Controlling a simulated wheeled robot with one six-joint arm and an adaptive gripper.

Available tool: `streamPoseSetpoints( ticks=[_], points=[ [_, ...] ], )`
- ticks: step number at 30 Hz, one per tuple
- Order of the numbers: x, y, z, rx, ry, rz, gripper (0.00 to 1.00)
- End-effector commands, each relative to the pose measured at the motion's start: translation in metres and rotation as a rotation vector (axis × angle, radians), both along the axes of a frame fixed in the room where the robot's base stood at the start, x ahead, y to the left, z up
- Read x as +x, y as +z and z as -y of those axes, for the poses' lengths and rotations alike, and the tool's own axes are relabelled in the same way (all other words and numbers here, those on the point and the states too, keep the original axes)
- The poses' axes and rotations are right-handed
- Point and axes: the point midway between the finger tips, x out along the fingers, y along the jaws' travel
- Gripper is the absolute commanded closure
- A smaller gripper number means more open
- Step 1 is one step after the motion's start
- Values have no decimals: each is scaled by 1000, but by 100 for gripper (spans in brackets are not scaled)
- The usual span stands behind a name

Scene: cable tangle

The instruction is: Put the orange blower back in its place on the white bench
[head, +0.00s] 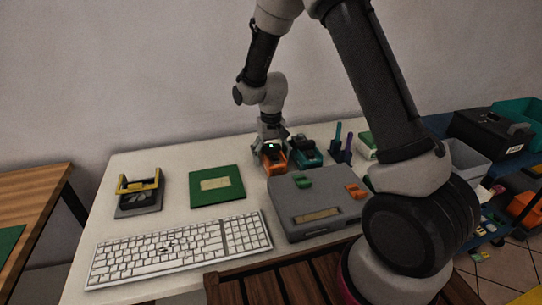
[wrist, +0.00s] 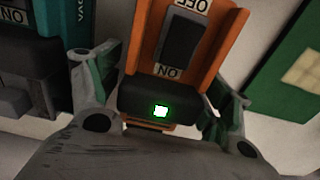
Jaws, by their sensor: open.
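The orange blower (head: 274,163) stands on the white bench (head: 165,225) toward the back, beside a teal device. The blower (wrist: 150,45) fills the middle of the wrist view, with a dark rocker switch between OFF and ON labels and a lit green light on its black end. My gripper (head: 270,138) is right at the blower, pointing down. In the wrist view its fingers (wrist: 163,100) are open, one on each side of the blower's black end. I cannot tell whether they touch it. The blower's underside is hidden.
A grey case (head: 315,200) lies in front. A green board (head: 216,186), a yellow-handled fan unit (head: 139,195) and a keyboard (head: 180,248) lie to the left. Two upright markers (head: 342,145) stand to the right.

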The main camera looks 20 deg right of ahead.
Motion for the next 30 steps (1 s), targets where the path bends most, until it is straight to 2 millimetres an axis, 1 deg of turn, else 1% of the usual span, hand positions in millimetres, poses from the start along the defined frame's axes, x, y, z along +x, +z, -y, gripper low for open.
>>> streamPoseSetpoints(
  ticks=[5,8,15,18,21,25,30],
  points=[
    [0,5,0,0,0,2,21],
    [1,19,0,1,0,4,21],
    [1,73,0,1,0,4,21],
    [1,93,0,1,0,4,21],
    [0,108,0,1,0,2,21],
    [0,120,0,0,0,1,21],
    [0,125,1,0,0,2,21]
  ],
)
